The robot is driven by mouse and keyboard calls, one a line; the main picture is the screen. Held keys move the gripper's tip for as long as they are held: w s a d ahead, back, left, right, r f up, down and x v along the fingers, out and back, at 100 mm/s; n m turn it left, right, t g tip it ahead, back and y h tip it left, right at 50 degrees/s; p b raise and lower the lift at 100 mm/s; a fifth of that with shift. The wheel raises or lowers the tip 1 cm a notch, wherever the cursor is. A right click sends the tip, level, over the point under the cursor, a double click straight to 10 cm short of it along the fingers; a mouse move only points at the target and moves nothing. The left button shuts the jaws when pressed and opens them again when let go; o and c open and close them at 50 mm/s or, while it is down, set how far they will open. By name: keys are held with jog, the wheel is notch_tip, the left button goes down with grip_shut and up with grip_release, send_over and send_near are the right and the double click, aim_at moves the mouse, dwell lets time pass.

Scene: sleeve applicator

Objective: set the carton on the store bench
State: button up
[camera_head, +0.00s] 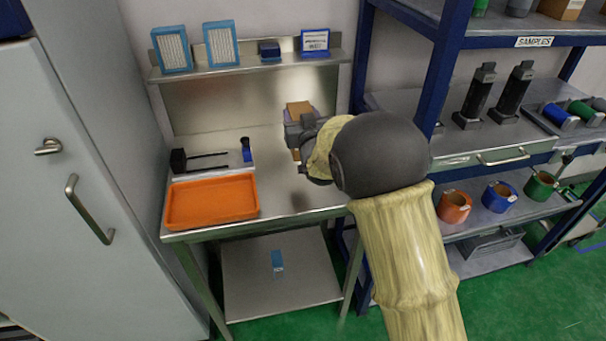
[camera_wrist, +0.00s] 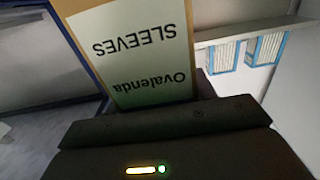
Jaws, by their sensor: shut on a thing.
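The carton (camera_head: 299,110) is brown cardboard. In the wrist view the carton (camera_wrist: 145,50) shows a white label reading "Ovalenda SLEEVES", upside down in that picture. My gripper (camera_head: 300,128) is shut on the carton, and my arm hides much of both in the head view. The steel store bench (camera_head: 275,185) stands against the wall, and the carton is over its right part. I cannot tell whether the carton touches the bench top. The fingertips are not clear in the wrist view.
An orange tray (camera_head: 212,202) fills the bench's front left. A back shelf (camera_head: 250,68) holds blue-framed filters. A blue rack (camera_head: 450,70) borders the right, a grey cabinet (camera_head: 85,170) the left.

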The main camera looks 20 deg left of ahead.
notch_tip(320, 180, down, 6)
jog(key=shift+w+f+p, duration=0.1)
jog(key=shift+p, duration=0.3)
jog(key=shift+d, duration=0.1)
jog(key=shift+f+p, duration=0.3)
jog(key=shift+f, duration=1.6)
jog(key=o, duration=1.2)
jog(key=shift+f, duration=0.1)
